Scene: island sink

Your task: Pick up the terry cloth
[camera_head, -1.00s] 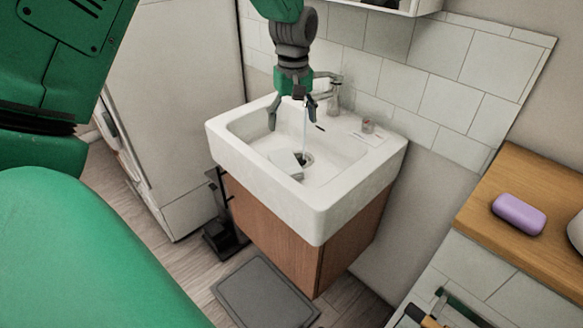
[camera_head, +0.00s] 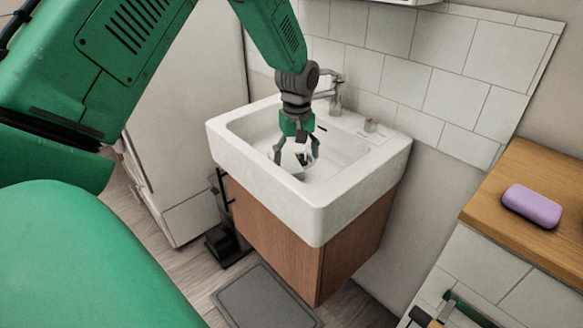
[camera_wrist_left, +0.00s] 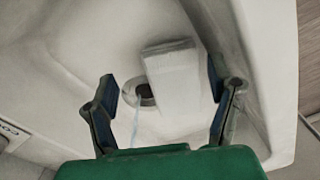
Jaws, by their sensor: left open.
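My left gripper (camera_head: 296,156) is open and reaches down into the white sink (camera_head: 322,192). In the left wrist view its two fingers (camera_wrist_left: 163,105) are spread, with a pale folded cloth (camera_wrist_left: 178,90) between and just beyond them. The cloth lies in the basin beside the dark drain hole (camera_wrist_left: 140,92). I cannot tell whether a finger touches it. In the head view the gripper hides most of the cloth, and only a small whitish patch shows between the fingers. My right gripper is not in view.
A faucet (camera_head: 336,95) stands at the sink's back, close to the gripper, and a thin stream shows in the left wrist view. A small item (camera_head: 371,125) sits on the right rim. A purple soap-like block (camera_head: 532,206) lies on the wooden counter (camera_head: 500,232) at right.

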